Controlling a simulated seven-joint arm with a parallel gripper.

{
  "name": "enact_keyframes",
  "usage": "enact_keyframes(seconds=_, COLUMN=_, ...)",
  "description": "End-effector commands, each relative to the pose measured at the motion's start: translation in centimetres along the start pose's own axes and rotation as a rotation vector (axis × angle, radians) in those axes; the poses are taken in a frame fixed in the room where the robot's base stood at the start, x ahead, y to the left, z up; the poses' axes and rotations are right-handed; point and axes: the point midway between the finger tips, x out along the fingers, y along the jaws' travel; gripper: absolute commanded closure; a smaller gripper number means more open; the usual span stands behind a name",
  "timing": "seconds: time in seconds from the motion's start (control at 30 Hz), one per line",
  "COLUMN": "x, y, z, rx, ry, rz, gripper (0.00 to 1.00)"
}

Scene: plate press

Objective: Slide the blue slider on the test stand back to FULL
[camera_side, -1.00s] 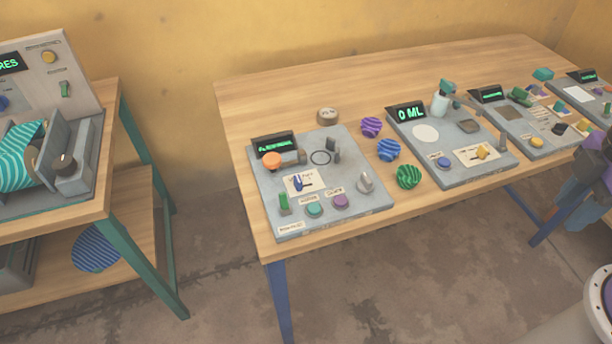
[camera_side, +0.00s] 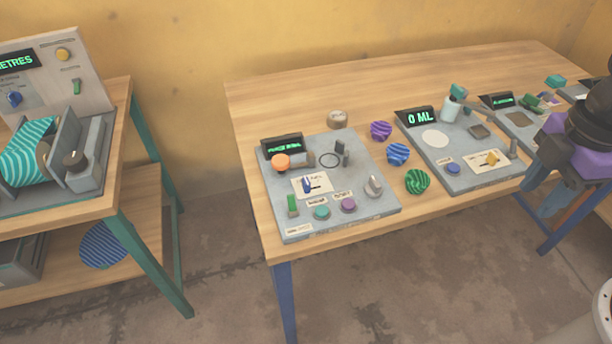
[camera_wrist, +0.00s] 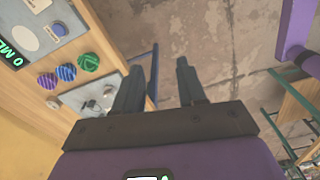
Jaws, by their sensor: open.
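A grey panel (camera_side: 375,213) lies at the left end of the long wooden table in the side view. On its white label plate is a small blue slider (camera_side: 307,185); the plate's lettering is too small to read. My gripper (camera_wrist: 160,66) is open and empty in the wrist view, its two dark fingers apart above the floor beyond the table edge. A corner of a grey panel shows left of the fingers; its blue slider cannot be made out there. In the side view my arm is at the right edge, well away from the blue slider.
The panel also carries an orange knob (camera_side: 281,161), a green switch (camera_side: 293,205), a teal button (camera_side: 321,212) and a purple button (camera_side: 348,205). Striped purple, blue and green balls (camera_side: 417,181) lie right of it. A "0 ML" panel (camera_side: 451,180) stands beyond them. The table's back left is clear.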

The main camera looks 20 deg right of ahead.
Motion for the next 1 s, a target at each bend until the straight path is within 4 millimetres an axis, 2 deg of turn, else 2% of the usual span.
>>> enact_keyframes(seconds=0.03, x=-0.3, y=1.2, z=-2.1, rx=-0.07, ry=-0.003, rz=-0.001, gripper=0.6)
enact_keyframes(seconds=0.1, x=-0.8, y=2.8, z=-4.6, rx=-0.179, ry=-0.005, rz=-0.001, gripper=0.6)
enact_keyframes(seconds=0.5, x=-1.7, y=11.5, z=-18.0, rx=-0.798, ry=-0.014, rz=-0.009, gripper=0.6)
enact_keyframes(seconds=0.8, x=-0.5, y=17.3, z=-26.2, rx=-1.262, ry=-0.016, rz=-0.018, gripper=0.6)
enact_keyframes(seconds=1.0, x=0.8, y=20.4, z=-30.0, rx=-1.55, ry=-0.015, rz=-0.025, gripper=0.6)
